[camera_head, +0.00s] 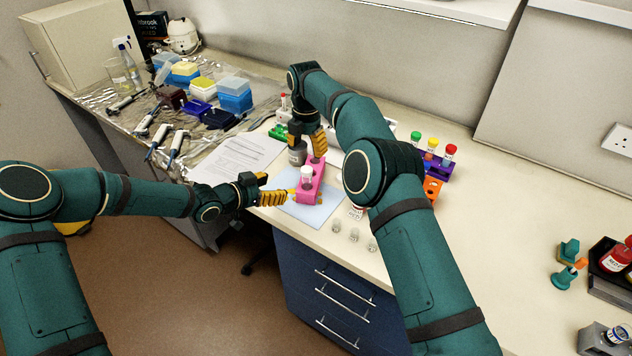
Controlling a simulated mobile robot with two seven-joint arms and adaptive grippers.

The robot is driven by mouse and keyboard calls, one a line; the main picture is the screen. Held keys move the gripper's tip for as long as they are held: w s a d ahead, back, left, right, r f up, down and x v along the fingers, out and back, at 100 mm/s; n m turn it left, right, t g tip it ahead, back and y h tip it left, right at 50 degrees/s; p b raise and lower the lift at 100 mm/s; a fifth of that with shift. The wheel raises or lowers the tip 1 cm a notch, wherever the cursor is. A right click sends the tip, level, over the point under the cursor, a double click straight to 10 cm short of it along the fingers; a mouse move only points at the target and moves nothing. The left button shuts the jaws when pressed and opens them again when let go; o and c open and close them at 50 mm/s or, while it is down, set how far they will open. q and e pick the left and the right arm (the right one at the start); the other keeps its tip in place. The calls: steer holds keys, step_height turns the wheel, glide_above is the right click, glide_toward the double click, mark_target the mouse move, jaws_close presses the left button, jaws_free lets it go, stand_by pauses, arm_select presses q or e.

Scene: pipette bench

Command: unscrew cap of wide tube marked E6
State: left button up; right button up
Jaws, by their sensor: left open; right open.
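A pink rack (315,186) stands on a light blue mat (300,210) near the table's front edge. A wide tube with a white cap (306,172) stands upright in it. I cannot read its marking, so I cannot tell whether it is E6. My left gripper (281,192) is open, just left of the pink rack and low over the front edge. My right gripper (309,148) is open, pointing down at the back end of the rack. A grey container (297,156) stands behind the rack, partly hidden by the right gripper.
A purple rack (437,165) with colour-capped tubes and an orange rack (432,188) stand to the right, partly behind my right arm. Several small clear pieces (354,235) lie at the front. Paper sheets (237,157), pipettes and tip boxes (234,94) lie left.

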mark_target(307, 179)
steer(key=shift+s+a+r, duration=0.1)
steer(key=shift+s+a, duration=0.05)
steer(key=shift+a, duration=0.05)
arm_select(q)
steer(key=x, duration=1.3)
steer(key=shift+w+d, duration=0.15)
steer(key=shift+d, duration=0.05)
